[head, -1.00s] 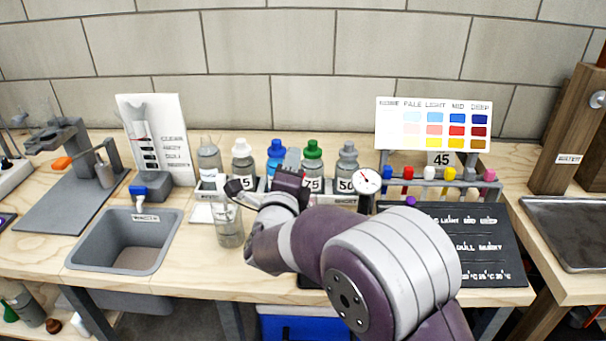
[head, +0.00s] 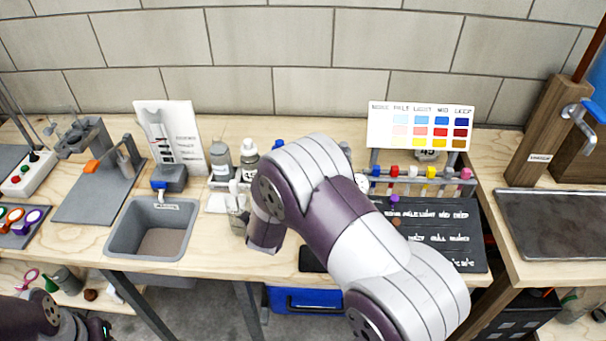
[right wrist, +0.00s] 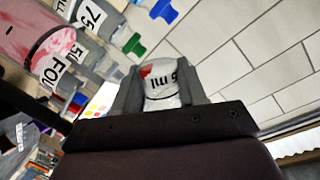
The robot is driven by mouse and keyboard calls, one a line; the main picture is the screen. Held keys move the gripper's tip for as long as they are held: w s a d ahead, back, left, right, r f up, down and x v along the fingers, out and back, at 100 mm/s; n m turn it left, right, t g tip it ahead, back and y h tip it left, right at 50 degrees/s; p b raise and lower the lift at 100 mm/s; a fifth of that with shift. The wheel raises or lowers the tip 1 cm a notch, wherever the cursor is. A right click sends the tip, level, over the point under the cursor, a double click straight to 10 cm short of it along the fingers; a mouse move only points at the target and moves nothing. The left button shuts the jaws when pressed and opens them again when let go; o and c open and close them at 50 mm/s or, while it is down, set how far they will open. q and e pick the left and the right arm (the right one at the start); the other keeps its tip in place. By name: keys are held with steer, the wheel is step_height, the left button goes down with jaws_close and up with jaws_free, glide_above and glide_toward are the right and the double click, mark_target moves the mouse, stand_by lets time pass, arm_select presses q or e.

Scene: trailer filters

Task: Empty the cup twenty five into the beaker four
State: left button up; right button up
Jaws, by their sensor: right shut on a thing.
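The cup (right wrist: 162,88), pale with "5 ml" lettering and a red patch, sits between the fingers of my right gripper (right wrist: 160,92) in the right wrist view. The gripper is shut on it. The beaker with a label reading "FOU" (right wrist: 40,45) is at the upper left there, holding something pinkish and apart from the cup in the picture.
The grey sink (head: 122,246) lies left of the beaker. Bottles (head: 221,160) stand behind it, some hidden by my arm. A tube rack (head: 415,178), a colour chart (head: 420,127) and a black board (head: 440,235) are at the right.

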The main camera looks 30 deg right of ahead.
arm_select(q)
step_height(320, 180, up, 12)
steer(key=p, duration=1.1)
arm_select(e)
steer(key=w+a+r+n+g+h, duration=0.1)
steer(key=w+a+r+n, duration=0.2)
steer(key=r+n, duration=0.3)
steer(key=shift+w+a+r, duration=0.25)
steer(key=shift+w+r, duration=0.1)
steer(key=shift+r, duration=0.35)
